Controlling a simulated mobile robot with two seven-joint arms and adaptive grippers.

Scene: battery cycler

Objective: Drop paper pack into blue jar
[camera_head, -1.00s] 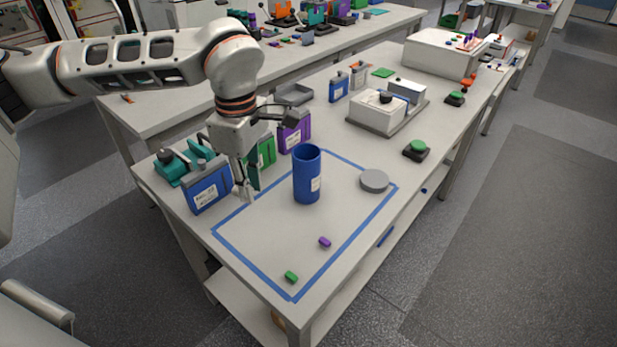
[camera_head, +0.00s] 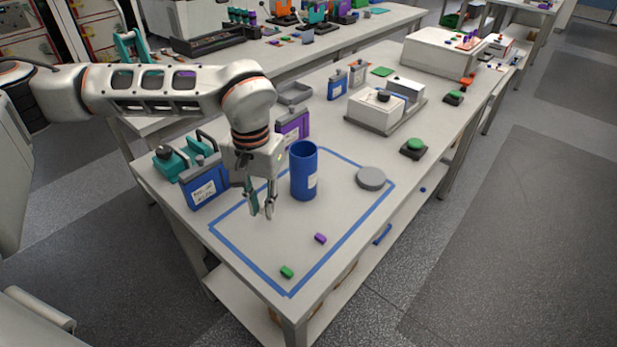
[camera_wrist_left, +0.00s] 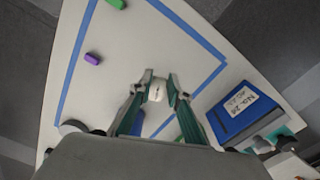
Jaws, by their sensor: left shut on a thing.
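The blue jar (camera_head: 304,178) stands upright and open-topped inside the blue tape outline on the table. My left gripper (camera_head: 262,212) hangs low, left of and nearer than the jar, fingers pointing down. In the left wrist view my left gripper (camera_wrist_left: 158,84) is shut on a small white paper pack (camera_wrist_left: 157,93). The pack is hard to make out in the head view. The gripper is apart from the jar and below its rim. My right gripper is not in view.
A grey round lid (camera_head: 370,178) lies right of the jar. Purple (camera_head: 320,238) and green (camera_head: 287,271) pieces lie in front. A labelled blue container (camera_head: 204,184) and a teal device (camera_head: 178,158) stand left. A purple container (camera_head: 293,122) stands behind. The front middle is mostly clear.

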